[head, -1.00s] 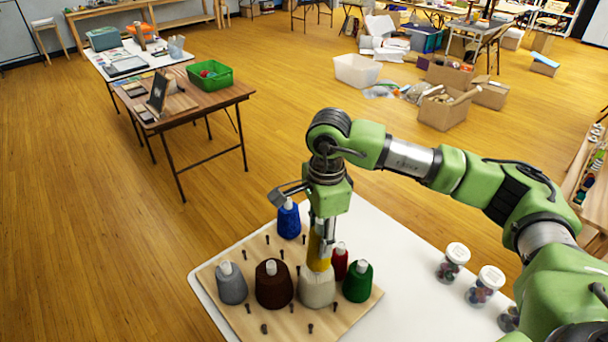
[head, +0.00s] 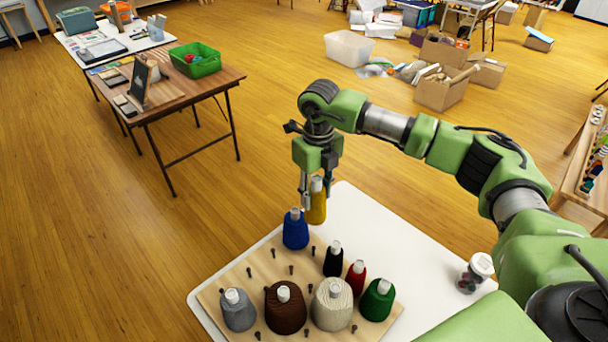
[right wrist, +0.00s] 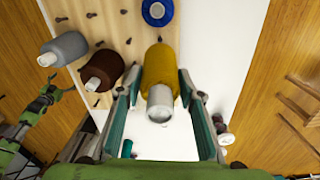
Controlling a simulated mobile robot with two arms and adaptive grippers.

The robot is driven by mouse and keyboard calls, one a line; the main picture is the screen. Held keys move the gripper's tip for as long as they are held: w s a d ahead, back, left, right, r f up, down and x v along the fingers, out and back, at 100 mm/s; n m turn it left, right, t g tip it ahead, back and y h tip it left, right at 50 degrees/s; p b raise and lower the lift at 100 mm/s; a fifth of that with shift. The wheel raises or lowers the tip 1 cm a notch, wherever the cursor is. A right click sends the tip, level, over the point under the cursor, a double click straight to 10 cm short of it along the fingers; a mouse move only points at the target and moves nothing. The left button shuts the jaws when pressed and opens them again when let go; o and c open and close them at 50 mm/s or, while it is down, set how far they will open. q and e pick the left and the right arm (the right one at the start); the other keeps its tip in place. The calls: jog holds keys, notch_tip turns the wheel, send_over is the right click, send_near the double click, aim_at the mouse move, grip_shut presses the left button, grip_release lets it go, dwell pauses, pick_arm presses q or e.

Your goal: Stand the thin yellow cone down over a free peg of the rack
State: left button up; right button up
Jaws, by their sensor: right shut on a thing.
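My right gripper (head: 317,190) is shut on the thin yellow cone (head: 316,208), which hangs upright with its pale tip up. The cone is above the far edge of the wooden peg rack (head: 226,288), to the right of the blue cone (head: 295,232). In the right wrist view the yellow cone (right wrist: 160,75) sits between the two fingers. Bare dark pegs show on the rack, such as a free peg (head: 291,269) in the middle and another free peg (head: 249,271) on the left. A gripper on a green arm, seemingly my left gripper (right wrist: 46,98), is small at the left there; its jaws are unclear.
Grey (head: 239,312), brown (head: 285,312), cream (head: 333,308), green (head: 377,302), red (head: 355,280) and black (head: 333,262) cones stand on the rack. A lidded jar (head: 475,273) stands at the right on the white table (head: 420,262). The table's middle is clear.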

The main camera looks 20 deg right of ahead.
jog(key=shift+w, duration=0.4)
jog(key=shift+s, duration=0.1)
jog(key=shift+s+f+b, duration=0.3)
jog(key=shift+f+b, duration=0.15)
jog(key=shift+f, duration=0.15)
jog(key=shift+s+f+b, duration=0.3)
jog(key=shift+f+b, duration=0.15)
jog(key=shift+f, duration=0.15)
pick_arm(q)
notch_tip(320, 180, down, 8)
jog(key=s+b, duration=0.1)
jog(key=b, duration=0.5)
jog(key=shift+s+f+b, duration=0.2)
jog(key=shift+s+b, duration=0.05)
jog(key=shift+b, duration=0.1)
pick_arm(e)
notch_tip(320, 180, down, 10)
jog(key=shift+w, duration=0.2)
pick_arm(q)
jog(key=shift+a+f, duration=0.1)
pick_arm(e)
jog(key=shift+f+b, duration=1)
jog(key=shift+f, duration=0.25)
pick_arm(q)
jog(key=shift+w+f+b, duration=0.2)
jog(key=shift+f+b, duration=0.9)
jog(key=shift+f, duration=0.95)
pick_arm(e)
jog(key=shift+f, duration=1.5)
